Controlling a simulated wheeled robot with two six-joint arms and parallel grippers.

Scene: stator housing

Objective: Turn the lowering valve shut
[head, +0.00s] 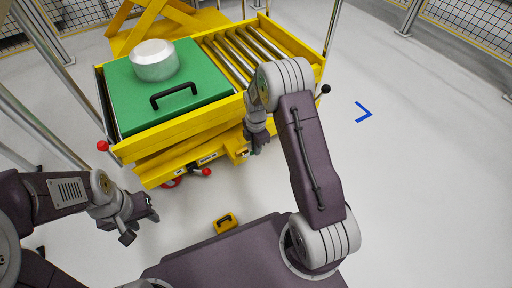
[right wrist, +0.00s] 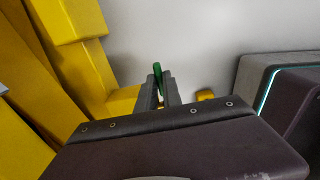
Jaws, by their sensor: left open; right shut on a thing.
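My right gripper (head: 259,143) is at the front right corner of the yellow lift table (head: 190,124), beside a yellow block (head: 236,152) on its frame. In the right wrist view, my right gripper (right wrist: 161,92) is shut on a thin green handle (right wrist: 158,74), which looks like the lowering valve's lever. Only the handle's tip shows between the fingers. In the head view the fingers and wrist hide it. How far the valve is turned cannot be told. My left gripper (head: 140,212) is open and empty, in front of the table at lower left.
A green plate (head: 190,68) with a black handle (head: 173,95) carries a metal cylinder (head: 154,60) on the table, beside rollers (head: 240,50). A small yellow object (head: 225,223) lies on the floor. Floor at right is clear.

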